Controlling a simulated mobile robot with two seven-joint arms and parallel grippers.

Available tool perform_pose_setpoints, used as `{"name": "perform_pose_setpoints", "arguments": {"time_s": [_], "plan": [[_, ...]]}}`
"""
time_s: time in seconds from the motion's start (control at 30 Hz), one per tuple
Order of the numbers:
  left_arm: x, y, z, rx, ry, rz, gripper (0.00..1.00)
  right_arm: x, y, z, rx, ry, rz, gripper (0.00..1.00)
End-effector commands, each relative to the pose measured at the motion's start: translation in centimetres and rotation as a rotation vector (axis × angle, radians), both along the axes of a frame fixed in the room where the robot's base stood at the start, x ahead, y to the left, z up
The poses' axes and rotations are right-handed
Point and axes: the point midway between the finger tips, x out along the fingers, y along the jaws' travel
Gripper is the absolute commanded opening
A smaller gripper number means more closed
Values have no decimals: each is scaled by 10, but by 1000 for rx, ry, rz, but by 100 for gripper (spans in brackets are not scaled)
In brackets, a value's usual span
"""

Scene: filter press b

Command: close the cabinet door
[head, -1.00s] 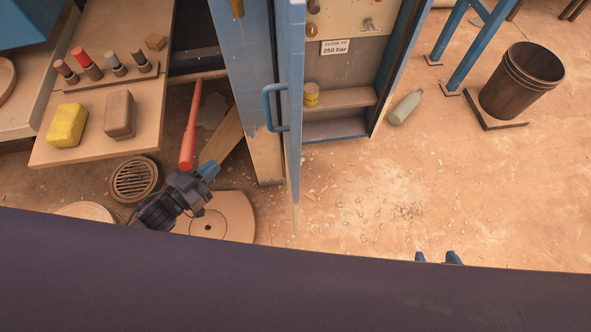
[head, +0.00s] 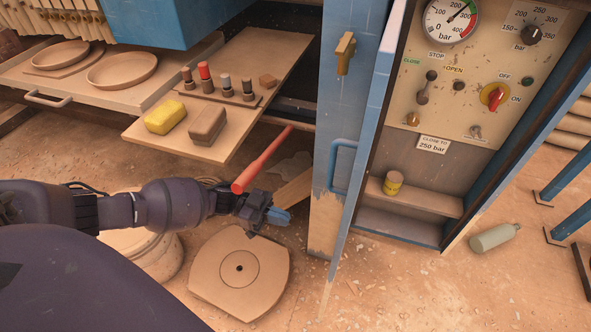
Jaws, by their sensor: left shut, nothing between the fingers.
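The blue cabinet door (head: 376,122) stands open, swung out toward me and seen nearly edge-on. Its blue bar handle (head: 335,165) is on the door's left face. The cabinet (head: 455,150) is open to its right, showing a control panel, a gauge and a shelf with a small yellow tin (head: 393,183). My left gripper (head: 279,216) is shut and empty, its blue fingertips pointing right, left of the door and lower in the picture than the handle, apart from both. My right gripper is not in view.
A red bar (head: 262,160) shows just above my left gripper. A round-cornered plate (head: 240,272) lies below it. A pulled-out wooden board (head: 175,140) with a yellow block and a brown block is at left. A bottle (head: 494,237) lies on the floor right of the cabinet.

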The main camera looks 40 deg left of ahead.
Motion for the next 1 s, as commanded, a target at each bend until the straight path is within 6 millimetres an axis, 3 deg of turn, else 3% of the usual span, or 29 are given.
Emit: {"name": "perform_pose_setpoints", "arguments": {"time_s": [0.6,1.0], "plan": [[26,-100,-1,-2,-1,1,0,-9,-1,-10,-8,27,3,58],[31,-118,0,-1,0,2,0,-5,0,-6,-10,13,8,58]]}}
